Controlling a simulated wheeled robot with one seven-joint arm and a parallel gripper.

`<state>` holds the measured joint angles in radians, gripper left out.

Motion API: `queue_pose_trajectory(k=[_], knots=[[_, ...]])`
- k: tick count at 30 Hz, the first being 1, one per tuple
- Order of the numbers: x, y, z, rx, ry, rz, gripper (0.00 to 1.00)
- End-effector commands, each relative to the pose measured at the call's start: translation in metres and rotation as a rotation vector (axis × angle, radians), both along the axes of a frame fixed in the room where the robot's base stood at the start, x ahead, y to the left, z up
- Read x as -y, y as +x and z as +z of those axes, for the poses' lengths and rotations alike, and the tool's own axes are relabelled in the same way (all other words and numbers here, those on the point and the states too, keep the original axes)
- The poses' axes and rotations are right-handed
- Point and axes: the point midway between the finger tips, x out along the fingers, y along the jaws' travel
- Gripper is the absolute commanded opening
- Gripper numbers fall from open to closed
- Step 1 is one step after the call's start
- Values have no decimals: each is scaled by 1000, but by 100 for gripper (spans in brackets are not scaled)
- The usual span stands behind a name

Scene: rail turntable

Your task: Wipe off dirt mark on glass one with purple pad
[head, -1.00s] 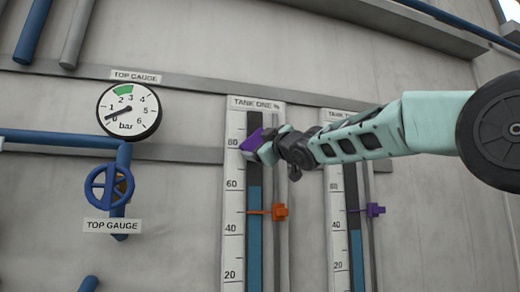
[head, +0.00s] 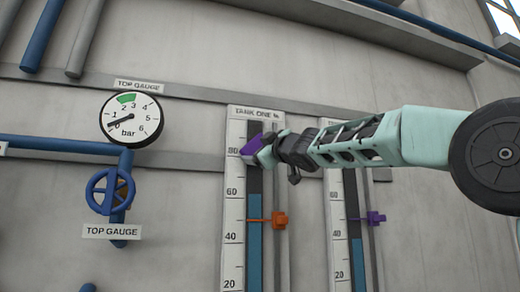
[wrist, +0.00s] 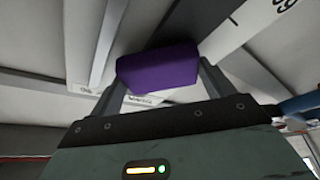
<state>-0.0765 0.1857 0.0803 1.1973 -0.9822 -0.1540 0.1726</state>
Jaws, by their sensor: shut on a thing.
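The purple pad (head: 251,146) is at the tank one gauge, in front of its glass (head: 254,240) near the 80 mark. My gripper (head: 261,150) is shut on the pad, reaching in from the right. The wrist view shows the pad (wrist: 158,68) held between the two fingers of my gripper (wrist: 160,82). I cannot make out a dirt mark; the pad and gripper hide part of the glass. Whether the pad touches the glass cannot be told.
An orange pointer (head: 279,220) sits on the tank one gauge below my gripper. A second gauge (head: 338,235) with a purple pointer (head: 375,218) stands to the right, under my arm. A round dial (head: 131,118) and blue valve wheel (head: 110,191) are at left.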

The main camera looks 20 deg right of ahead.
Motion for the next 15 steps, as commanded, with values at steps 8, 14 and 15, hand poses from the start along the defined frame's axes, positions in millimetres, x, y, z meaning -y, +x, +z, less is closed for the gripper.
queue_pose_trajectory(k=[8, 14, 15], knots=[[0, 0, -13, 0, 0, 0, 63], [0, 1, -30, 0, 0, 0, 63], [0, 1, -33, 0, 0, 0, 63]])
